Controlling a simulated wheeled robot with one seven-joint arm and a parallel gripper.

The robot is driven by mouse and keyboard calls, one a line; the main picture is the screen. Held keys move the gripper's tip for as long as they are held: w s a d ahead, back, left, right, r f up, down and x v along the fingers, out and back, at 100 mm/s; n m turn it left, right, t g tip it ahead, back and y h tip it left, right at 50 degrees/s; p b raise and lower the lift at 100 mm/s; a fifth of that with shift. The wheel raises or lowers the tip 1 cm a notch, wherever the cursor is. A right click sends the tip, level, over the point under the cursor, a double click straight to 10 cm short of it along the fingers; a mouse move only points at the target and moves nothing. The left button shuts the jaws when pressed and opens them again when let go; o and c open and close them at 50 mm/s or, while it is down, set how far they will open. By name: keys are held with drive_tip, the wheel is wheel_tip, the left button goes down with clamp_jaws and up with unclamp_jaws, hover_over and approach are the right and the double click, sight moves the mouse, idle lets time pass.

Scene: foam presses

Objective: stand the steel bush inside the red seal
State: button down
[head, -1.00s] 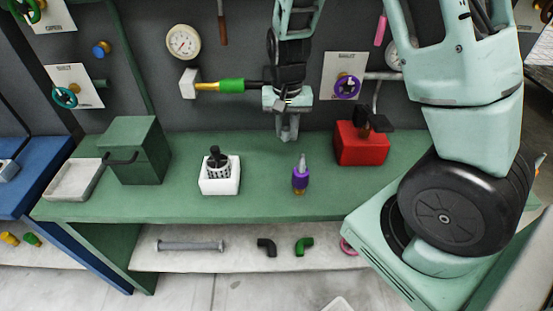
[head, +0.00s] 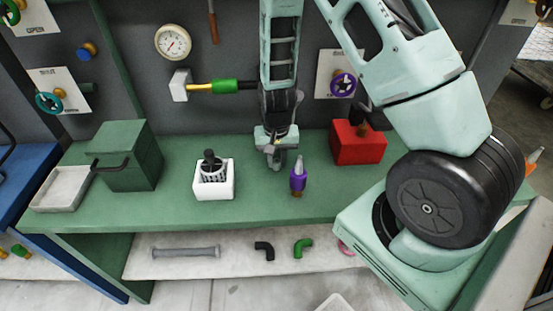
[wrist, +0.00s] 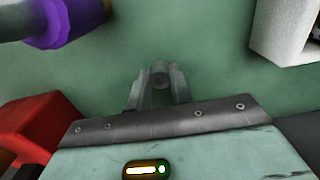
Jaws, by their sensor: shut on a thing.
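I cannot clearly tell the bush from the fingers in the head view. No clearly red seal shows. A pinkish-red ring (head: 345,247) lies on the lower shelf, partly hidden by my base; I cannot tell whether it is the seal.
A white block with a dark-handled tool (head: 213,190) stands left of the gripper. A green box (head: 130,165) and grey tray (head: 62,190) stand left. Bench between is clear.

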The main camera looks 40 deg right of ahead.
drive_tip(key=shift+f, duration=0.3)
drive_tip(key=shift+f, duration=0.15)
drive_tip(key=c, duration=1.3)
unclamp_jaws()
